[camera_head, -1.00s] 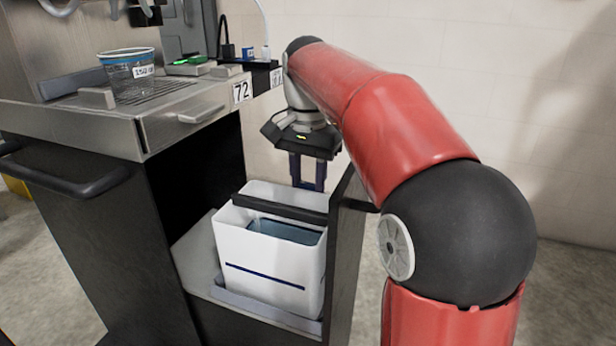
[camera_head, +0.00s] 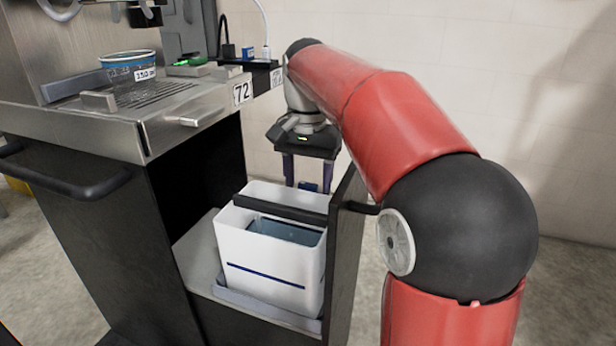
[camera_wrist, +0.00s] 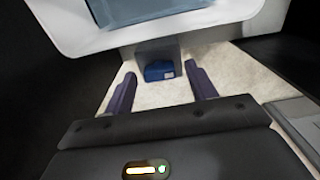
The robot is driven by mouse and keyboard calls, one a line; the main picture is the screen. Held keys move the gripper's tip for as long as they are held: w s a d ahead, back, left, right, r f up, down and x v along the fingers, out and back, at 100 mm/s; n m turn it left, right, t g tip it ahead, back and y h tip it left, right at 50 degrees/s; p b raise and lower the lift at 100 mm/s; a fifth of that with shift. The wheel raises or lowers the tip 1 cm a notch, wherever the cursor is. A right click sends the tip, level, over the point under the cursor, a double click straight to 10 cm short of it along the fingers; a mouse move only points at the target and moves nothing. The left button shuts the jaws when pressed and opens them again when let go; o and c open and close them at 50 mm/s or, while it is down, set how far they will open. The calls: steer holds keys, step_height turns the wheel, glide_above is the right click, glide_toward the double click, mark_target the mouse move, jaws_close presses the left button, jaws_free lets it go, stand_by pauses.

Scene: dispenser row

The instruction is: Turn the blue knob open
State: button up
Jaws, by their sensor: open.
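My gripper (camera_head: 308,179) points down just behind the white bin, with its two fingers apart and nothing held between them. In the wrist view my gripper (camera_wrist: 160,72) shows both dark fingers spread.
The white bin (camera_head: 262,256) stands on a low shelf, close to the gripper, beside a dark upright panel (camera_head: 345,250). The steel counter (camera_head: 110,125) at the left holds a clear cup with a blue rim (camera_head: 130,78). The pale wall is behind.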

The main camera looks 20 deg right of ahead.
mark_target(307, 185)
steer(key=shift+r, duration=0.15)
step_height(307, 185, up, 8)
steer(key=shift+f+p, duration=0.2)
steer(key=shift+p, duration=1)
steer(key=shift+a, duration=0.1)
